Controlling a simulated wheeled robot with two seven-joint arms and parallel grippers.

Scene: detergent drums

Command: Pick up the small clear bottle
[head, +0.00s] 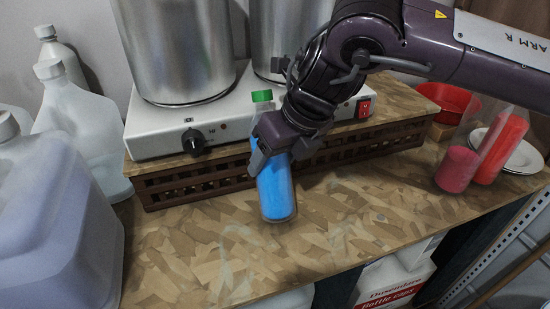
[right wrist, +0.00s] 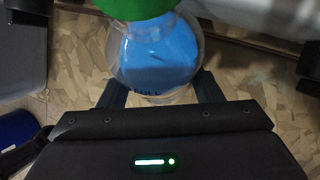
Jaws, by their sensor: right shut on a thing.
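The small clear bottle (head: 275,192) holds blue liquid and has a green cap (head: 262,96). It stands nearly upright in front of the slatted riser. My right gripper (head: 268,148) is shut on its upper body, and I cannot tell whether its base touches the table. In the right wrist view the bottle (right wrist: 150,60) is between the two fingers (right wrist: 160,92), with the green cap at the top edge. My left gripper is not in view.
A white hot plate (head: 160,135) with two metal drums (head: 180,50) sits on the riser (head: 180,185) behind. Large jugs (head: 50,220) stand at the left. A red bowl (head: 445,98), white plates (head: 525,155) and pink-red containers (head: 457,168) are at the right. The front table (head: 340,235) is clear.

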